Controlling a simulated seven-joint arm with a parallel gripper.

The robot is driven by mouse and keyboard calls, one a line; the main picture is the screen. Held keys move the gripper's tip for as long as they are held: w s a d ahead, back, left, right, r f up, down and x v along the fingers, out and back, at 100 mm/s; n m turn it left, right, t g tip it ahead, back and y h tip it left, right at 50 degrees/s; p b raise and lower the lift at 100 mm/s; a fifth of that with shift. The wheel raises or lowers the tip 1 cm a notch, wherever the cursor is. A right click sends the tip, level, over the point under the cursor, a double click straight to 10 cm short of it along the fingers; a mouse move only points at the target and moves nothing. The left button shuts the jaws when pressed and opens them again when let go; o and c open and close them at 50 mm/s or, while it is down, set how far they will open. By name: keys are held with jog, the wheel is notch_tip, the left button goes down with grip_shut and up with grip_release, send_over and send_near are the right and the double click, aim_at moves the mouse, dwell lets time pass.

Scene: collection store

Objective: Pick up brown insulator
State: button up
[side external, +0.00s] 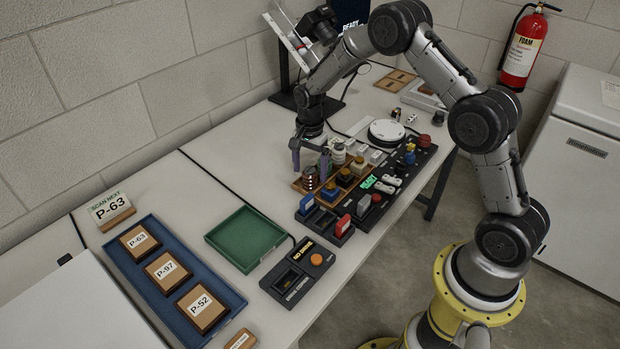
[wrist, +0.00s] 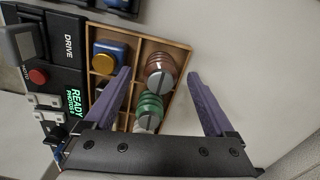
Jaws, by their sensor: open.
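The brown insulator (wrist: 160,72) is a ribbed reddish-brown piece with a slotted grey top. It stands in a corner compartment of a wooden tray (wrist: 183,60); in the side view a dark ribbed piece (side external: 310,177) at the tray's near-left end appears to be it. My gripper (wrist: 158,74) is open, its purple fingertips showing on either side of the brown insulator in the wrist view. In the side view my gripper (side external: 311,168) is low over the tray's left end. I cannot tell whether the fingers touch anything.
A blue block with a yellow knob (wrist: 107,60) is in the neighbouring compartment. A black console (wrist: 68,35) adjoins the tray. A green tray (side external: 245,238) lies nearby, empty.

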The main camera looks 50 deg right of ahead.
notch_tip(320, 180, down, 2)
jog(key=shift+f, duration=0.1)
grip_shut()
dwell(0.5)
